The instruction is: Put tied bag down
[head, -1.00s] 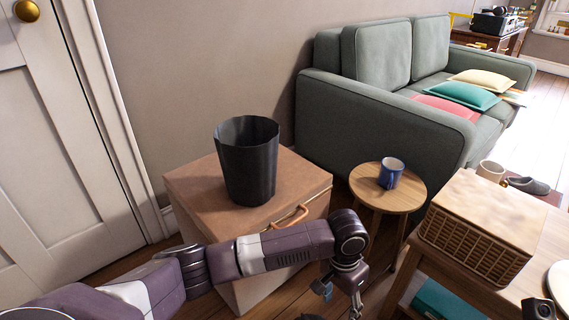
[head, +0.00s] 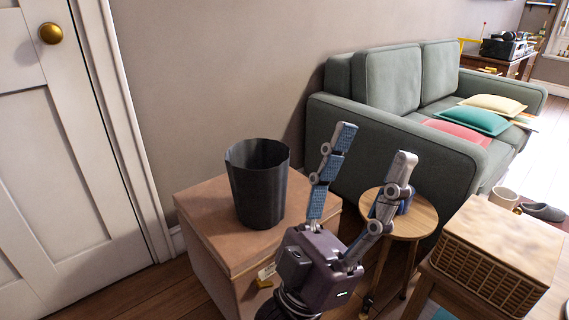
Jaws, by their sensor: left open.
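No tied bag can be made out in the head view. My left gripper (head: 376,146) is in the middle of the view, with its two fingers spread wide and pointing up. Nothing is between the fingers. A black, open-topped bin (head: 258,190) stands upright on a tan lidded box (head: 205,215), to the left of the gripper. The gripper's body covers part of the box's right front. A small pale tag (head: 266,271) shows beside the gripper's base; I cannot tell what it belongs to. My right gripper is not in view.
A round wooden stool (head: 424,222) stands behind the gripper, its blue mug (head: 404,205) mostly hidden by a finger. A wicker basket (head: 490,262) sits on a table at right. A green sofa (head: 345,125) stands behind, a white door (head: 50,150) at left. Some floor shows at lower left.

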